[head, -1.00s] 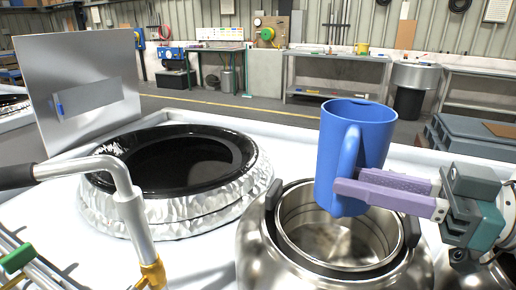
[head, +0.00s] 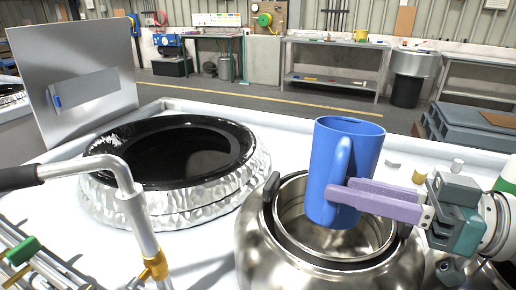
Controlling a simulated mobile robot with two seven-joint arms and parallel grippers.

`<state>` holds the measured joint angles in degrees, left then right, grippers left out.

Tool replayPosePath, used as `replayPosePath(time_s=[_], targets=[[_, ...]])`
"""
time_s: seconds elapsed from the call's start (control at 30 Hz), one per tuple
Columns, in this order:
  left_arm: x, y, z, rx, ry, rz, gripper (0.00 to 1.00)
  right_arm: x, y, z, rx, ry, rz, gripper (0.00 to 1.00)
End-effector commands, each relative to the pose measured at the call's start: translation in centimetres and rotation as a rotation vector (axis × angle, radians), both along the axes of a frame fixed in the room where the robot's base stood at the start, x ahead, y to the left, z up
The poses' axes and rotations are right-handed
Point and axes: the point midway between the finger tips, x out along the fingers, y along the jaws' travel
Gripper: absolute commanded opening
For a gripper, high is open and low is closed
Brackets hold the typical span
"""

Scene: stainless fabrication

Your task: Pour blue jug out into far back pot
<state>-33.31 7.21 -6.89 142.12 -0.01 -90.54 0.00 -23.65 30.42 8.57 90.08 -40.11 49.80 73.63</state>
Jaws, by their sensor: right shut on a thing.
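The blue jug (head: 330,165) is held by my right gripper (head: 352,198), whose purple fingers are shut on its lower part near the handle. The jug is nearly upright, tilted slightly. It is above the mouth of a shiny steel pot (head: 262,240) at the front, and its base overlaps the opening in the picture. The jug's contents are hidden. A wide hammered-silver pot (head: 225,193) with a black rim and dark interior stands further back on the left. My left gripper is not in view.
A bent metal pipe with a black grip (head: 128,190) rises in front of the hammered pot. A steel panel (head: 75,75) stands at the back left. Small parts (head: 419,177) lie behind my right gripper. The white surface (head: 300,140) is clear behind the jug.

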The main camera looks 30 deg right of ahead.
Motion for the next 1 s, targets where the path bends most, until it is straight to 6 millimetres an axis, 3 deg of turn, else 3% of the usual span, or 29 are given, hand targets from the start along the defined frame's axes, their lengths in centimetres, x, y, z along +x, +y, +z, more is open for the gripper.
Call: replayPosePath(time_s=[0.23,0.77,1.0], targets=[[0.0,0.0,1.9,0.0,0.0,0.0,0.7,0.0,0.1,1.5,0.055,0.04,0.002,0.0],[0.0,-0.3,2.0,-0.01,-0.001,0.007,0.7,0.0,0.2,1.4,0.07,0.052,0.002,0.0],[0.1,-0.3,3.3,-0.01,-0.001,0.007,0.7,0.0,0.1,2.2,0.107,0.083,0.002,0.0]])
